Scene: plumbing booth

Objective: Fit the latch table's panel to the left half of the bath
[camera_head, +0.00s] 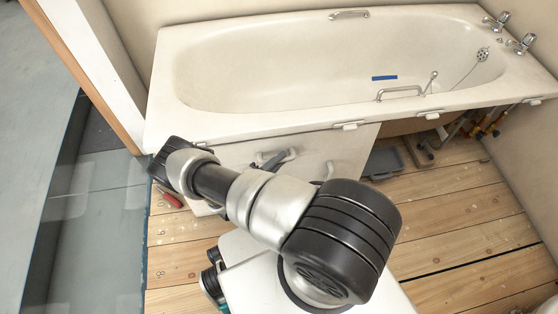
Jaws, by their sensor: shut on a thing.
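The white bath (330,65) runs along the back wall, with small latches (348,125) under its front rim. A pale panel (345,148) stands under the left half of the rim; its top edge looks close against the rim, but I cannot tell whether it is seated. My gripper (266,160) shows as dark fingers at a pale handle (285,157) on the panel's face and is shut on it. My own arm hides the panel's lower left part and much of the gripper. The latch table cannot be made out.
The bath's right half is open underneath, showing pipes (490,125) and valves. A dark grey tray (383,162) lies on the floorboards (460,205) by the panel's right edge. A red-handled tool (172,200) lies at left. The boards at right are mostly clear.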

